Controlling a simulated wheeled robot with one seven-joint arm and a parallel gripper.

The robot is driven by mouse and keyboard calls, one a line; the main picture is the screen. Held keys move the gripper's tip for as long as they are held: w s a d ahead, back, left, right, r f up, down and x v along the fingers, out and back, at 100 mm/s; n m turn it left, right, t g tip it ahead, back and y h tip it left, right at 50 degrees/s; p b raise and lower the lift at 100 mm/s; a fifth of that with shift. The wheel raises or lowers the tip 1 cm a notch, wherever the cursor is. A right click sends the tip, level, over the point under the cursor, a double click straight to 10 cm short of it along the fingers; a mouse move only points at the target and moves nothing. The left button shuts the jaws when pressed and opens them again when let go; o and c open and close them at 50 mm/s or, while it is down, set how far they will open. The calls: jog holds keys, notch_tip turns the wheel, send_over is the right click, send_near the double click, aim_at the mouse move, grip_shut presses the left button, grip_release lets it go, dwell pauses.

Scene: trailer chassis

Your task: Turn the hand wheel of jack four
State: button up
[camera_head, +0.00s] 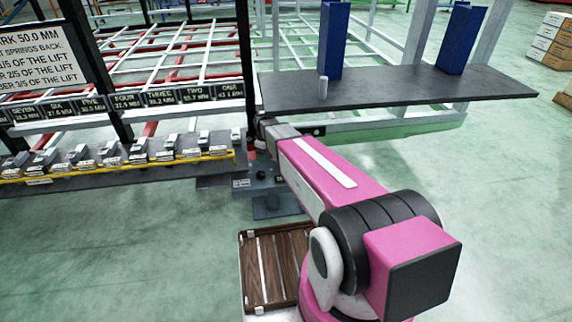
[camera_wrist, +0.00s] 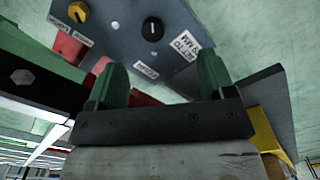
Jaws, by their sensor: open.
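In the head view, the display marked FOUR (camera_head: 127,100) hangs in a row of black number displays above a dark bench. Several small grey blocks (camera_head: 140,150) stand along that bench below the displays. I cannot make out which part is jack four's hand wheel. In the wrist view, my gripper (camera_wrist: 160,82) is open, its two green fingers wide apart with nothing between them. Beyond the fingertips is a blue-grey panel (camera_wrist: 115,38) with a black knob (camera_wrist: 153,30) and a yellow knob (camera_wrist: 78,12). I cannot make out the gripper in the head view.
A yellow rail (camera_head: 120,168) runs along the bench front. A sign (camera_head: 35,55) stands upper left. A dark shelf (camera_head: 400,90) bears two blue posts (camera_head: 333,40) (camera_head: 461,38) and a small grey cylinder (camera_head: 323,87). A wooden slatted tray (camera_head: 246,270) lies below. Green floor is open at right.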

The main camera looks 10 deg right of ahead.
jog(key=s+d+r+m, duration=0.3)
jog(key=s, duration=0.5)
jog(key=s+d+r+m, duration=0.3)
jog(key=s+d+m, duration=0.1)
jog(key=s, duration=0.4)
jog(key=shift+s+r, duration=0.15)
jog(key=shift+s, duration=0.05)
jog(key=s+d+r+m, duration=0.2)
jog(key=s+r+m, duration=0.1)
jog(key=s, duration=0.5)
jog(key=shift+m, duration=0.5)
jog(key=shift+d, duration=0.1)
dwell(1.3)
